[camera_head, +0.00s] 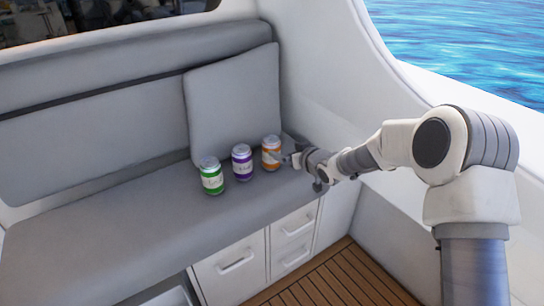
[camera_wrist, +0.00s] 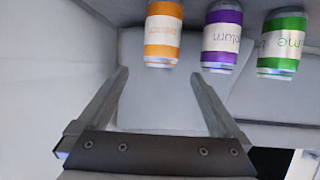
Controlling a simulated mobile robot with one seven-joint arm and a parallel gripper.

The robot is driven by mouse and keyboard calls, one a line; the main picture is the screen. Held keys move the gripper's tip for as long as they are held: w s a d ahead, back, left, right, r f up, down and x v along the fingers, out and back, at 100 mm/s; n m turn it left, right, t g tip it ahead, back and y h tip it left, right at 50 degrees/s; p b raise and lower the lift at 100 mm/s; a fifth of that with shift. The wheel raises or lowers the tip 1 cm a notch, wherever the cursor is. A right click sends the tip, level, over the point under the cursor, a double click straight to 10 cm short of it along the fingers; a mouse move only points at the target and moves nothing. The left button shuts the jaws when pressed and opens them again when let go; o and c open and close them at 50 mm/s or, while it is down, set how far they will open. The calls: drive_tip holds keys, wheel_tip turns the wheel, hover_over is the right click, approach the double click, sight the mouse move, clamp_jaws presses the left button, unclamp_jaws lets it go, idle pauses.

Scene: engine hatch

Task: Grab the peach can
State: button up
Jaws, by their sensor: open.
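The orange can, whose label is too blurred to read but whose color fits peach, stands upright on the grey bench seat in the head view (camera_head: 271,153). It also shows in the wrist view (camera_wrist: 162,33), cut by the top edge. My gripper (camera_head: 290,159) is just right of the orange can in the head view. In the wrist view my gripper (camera_wrist: 160,73) is open and empty, its two fingers apart. The orange can lies beyond the fingertips, roughly in line with the gap, and is not between them.
A purple plum can (camera_head: 242,163) stands left of the orange can, and a green lime can (camera_head: 211,176) stands further left. A grey cushion (camera_head: 233,100) leans behind them. The white wall (camera_head: 335,90) is close on the right. The seat's left part (camera_head: 100,220) is clear.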

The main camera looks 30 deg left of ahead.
sight(276, 147)
drive_tip(key=b+x, duration=0.1)
drive_tip(key=x, duration=0.5)
drive_tip(key=shift+b+x, duration=0.55)
drive_tip(key=shift+x, duration=1.5)
drive_tip(key=shift+w+a+f, duration=0.25)
drive_tip(key=shift+a+f, duration=0.15)
drive_tip(key=shift+a, duration=0.2)
drive_tip(key=c, duration=1.4)
drive_tip(key=shift+r, duration=0.1)
clamp_jaws()
drive_tip(key=shift+r, duration=0.1)
